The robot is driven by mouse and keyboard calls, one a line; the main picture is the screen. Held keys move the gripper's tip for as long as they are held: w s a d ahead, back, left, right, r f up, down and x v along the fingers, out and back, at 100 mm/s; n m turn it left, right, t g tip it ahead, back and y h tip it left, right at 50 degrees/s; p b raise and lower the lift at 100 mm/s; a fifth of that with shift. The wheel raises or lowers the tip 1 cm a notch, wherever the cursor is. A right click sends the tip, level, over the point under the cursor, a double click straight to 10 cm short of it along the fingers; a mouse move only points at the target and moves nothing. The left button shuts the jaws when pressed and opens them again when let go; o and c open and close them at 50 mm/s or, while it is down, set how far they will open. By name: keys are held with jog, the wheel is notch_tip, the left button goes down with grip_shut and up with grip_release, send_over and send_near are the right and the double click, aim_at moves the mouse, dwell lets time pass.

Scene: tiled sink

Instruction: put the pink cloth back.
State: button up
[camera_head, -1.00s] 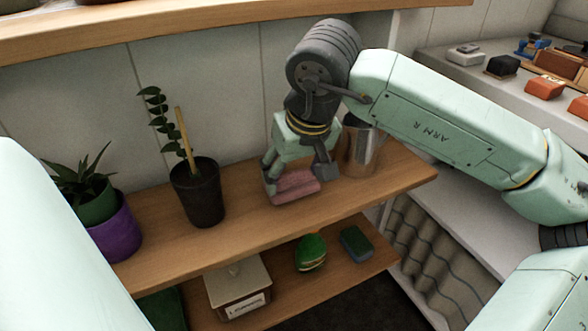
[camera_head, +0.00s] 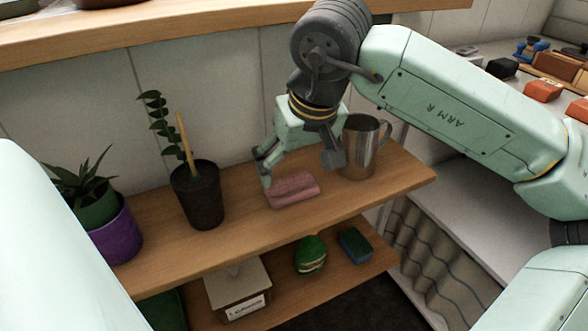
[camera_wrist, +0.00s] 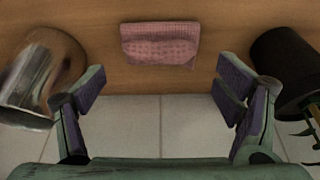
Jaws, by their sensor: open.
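The pink cloth (camera_head: 293,190) lies folded flat on the upper wooden shelf (camera_head: 250,219), between the dark plant pot and the metal pitcher. It also shows in the wrist view (camera_wrist: 160,44), at the top middle, beyond the fingertips. My gripper (camera_head: 300,171) is above and slightly behind the cloth. Its two fingers are spread wide. In the wrist view, the gap between my fingers (camera_wrist: 161,82) is empty and the cloth lies clear of both pads.
A metal pitcher (camera_head: 361,146) stands close to the right of my gripper. A dark pot with a plant (camera_head: 198,195) and a purple pot (camera_head: 117,240) stand left. The lower shelf holds a lidded box (camera_head: 238,289), a green and yellow object (camera_head: 311,254) and a sponge (camera_head: 355,245).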

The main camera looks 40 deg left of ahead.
jog(key=v, duration=0.8)
jog(key=shift+r+p, duration=0.2)
jog(key=shift+p, duration=0.1)
jog(key=shift+d, duration=0.1)
